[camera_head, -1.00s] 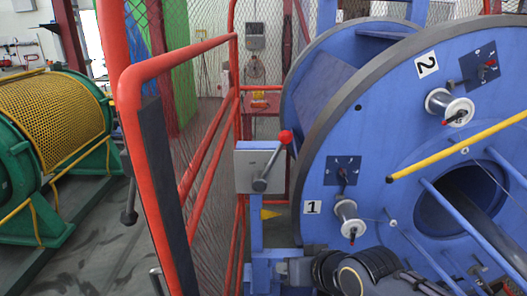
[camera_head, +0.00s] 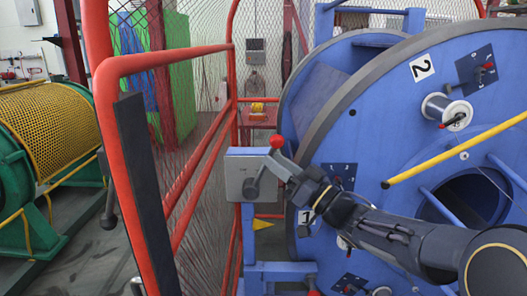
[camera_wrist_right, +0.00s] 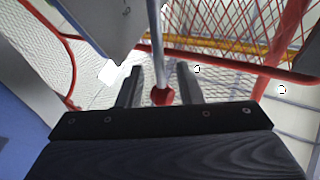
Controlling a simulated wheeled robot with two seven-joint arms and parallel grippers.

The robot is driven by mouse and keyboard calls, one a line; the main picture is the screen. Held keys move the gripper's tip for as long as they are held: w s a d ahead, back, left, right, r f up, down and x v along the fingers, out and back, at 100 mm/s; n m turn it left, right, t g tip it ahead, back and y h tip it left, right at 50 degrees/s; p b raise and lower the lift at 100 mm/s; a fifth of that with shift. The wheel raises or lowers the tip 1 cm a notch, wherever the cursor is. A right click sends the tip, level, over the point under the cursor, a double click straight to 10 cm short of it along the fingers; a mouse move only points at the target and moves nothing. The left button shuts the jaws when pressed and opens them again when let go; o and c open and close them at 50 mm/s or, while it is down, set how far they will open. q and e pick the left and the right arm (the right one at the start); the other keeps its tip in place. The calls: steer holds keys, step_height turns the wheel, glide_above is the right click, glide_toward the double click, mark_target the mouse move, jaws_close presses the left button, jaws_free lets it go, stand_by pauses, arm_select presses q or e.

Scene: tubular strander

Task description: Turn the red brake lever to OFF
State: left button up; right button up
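The brake lever with its red ball knob (camera_head: 277,141) points up and slightly right from its pivot on a grey box (camera_head: 237,174). The box is mounted on a blue post in front of the large blue wheel. My right gripper (camera_head: 287,172) is at the lever, just right of the box. In the right wrist view the gripper (camera_wrist_right: 159,88) has its two dark fingers apart, with the lever's rod and red ball (camera_wrist_right: 163,97) between them. A gap shows on each side of the rod. My left gripper is in neither view.
A red mesh gate (camera_head: 185,62) stands open left of the box. The blue wheel (camera_head: 400,115) with spools and a yellow bar (camera_head: 450,152) fills the right. A green machine with a yellow mesh cover (camera_head: 45,125) stands at far left.

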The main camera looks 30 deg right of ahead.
steer(key=shift+p+x, duration=0.35)
steer(key=shift+x, duration=2.05)
steer(key=shift+c, duration=0.3)
jaws_close()
